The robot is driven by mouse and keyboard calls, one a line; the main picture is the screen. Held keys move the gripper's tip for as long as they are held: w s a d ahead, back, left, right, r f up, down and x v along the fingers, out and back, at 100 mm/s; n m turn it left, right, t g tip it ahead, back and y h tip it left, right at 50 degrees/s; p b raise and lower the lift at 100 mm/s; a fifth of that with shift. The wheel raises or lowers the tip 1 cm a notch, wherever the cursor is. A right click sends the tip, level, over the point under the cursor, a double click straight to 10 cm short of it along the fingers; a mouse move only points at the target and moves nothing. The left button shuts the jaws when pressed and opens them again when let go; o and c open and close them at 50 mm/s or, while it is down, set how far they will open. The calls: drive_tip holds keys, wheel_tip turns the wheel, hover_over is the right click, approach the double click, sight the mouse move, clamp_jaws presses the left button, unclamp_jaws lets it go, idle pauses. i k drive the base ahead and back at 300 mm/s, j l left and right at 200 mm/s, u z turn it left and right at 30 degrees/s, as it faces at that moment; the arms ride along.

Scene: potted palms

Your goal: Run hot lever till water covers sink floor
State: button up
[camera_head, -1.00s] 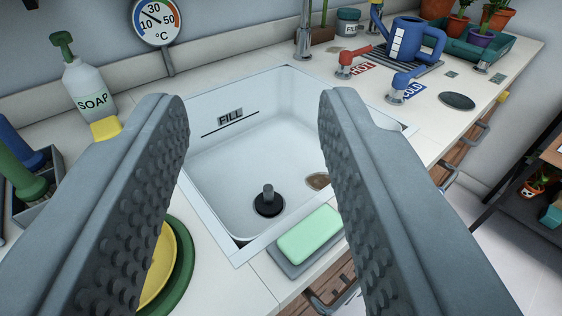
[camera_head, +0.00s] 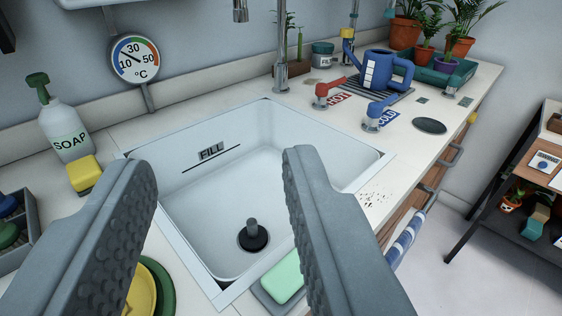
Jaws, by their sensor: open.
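The red hot lever (camera_head: 328,91) stands on the counter behind the sink's right part, next to a HOT label (camera_head: 340,99). The blue cold lever (camera_head: 378,113) is to its right, by a COLD label. The white sink (camera_head: 170,215) has a FILL line (camera_head: 211,152) on its back wall. A black plug (camera_head: 253,236) with an upright knob sits on its floor, and I see no water there. The grey tap (camera_head: 281,55) rises behind the sink. My gripper (camera_head: 215,165) is open and empty, its fingers apart in front of the sink, away from the levers.
A dial thermometer (camera_head: 134,58) stands at the back left, above a soap bottle (camera_head: 64,125) and yellow sponge (camera_head: 85,174). A blue watering can (camera_head: 384,72) stands behind the levers. A green bar (camera_head: 282,278) lies at the sink's front edge, partly behind my right finger.

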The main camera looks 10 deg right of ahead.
sight(322, 89)
drive_tip(key=i+l, duration=0.15)
drive_tip(key=l, duration=0.2)
drive_tip(key=i+l, duration=0.15)
drive_tip(key=l, duration=0.2)
drive_tip(key=i+l, duration=0.15)
drive_tip(key=l, duration=0.2)
drive_tip(key=i+l, duration=0.15)
drive_tip(key=l, duration=0.2)
drive_tip(key=i+u, duration=0.05)
